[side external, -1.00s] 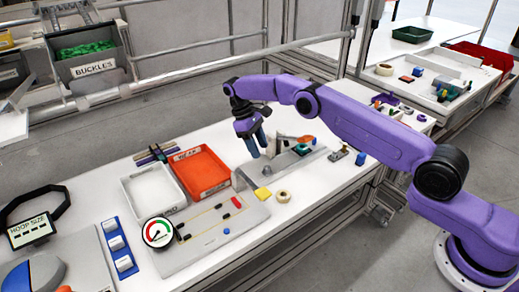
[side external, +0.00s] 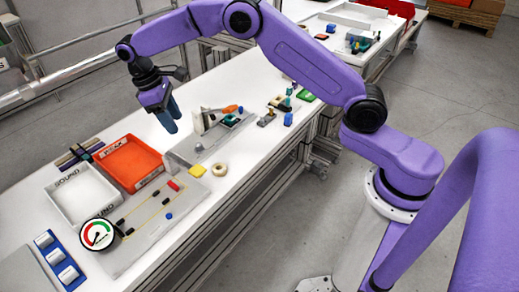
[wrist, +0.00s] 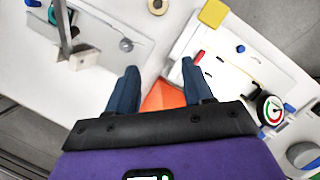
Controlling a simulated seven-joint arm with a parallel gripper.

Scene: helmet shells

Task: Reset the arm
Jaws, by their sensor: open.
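My gripper (side external: 171,115) hangs above the white workbench, near the orange tray and the grey fixture plate, clear of both. Its two dark blue fingers are apart with nothing between them. In the wrist view the fingers of my gripper (wrist: 160,68) point at the bench, and a corner of the orange tray (wrist: 163,97) shows between them. My purple arm reaches in from its base on the right, with a raised elbow.
Below are an orange tray (side external: 129,158), a white tray (side external: 88,200), a grey fixture (side external: 190,150), a tape roll (side external: 220,169), a yellow block (side external: 197,170) and a dial gauge (side external: 97,234). Another purple arm (side external: 490,205) stands at lower right. Air around my gripper is clear.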

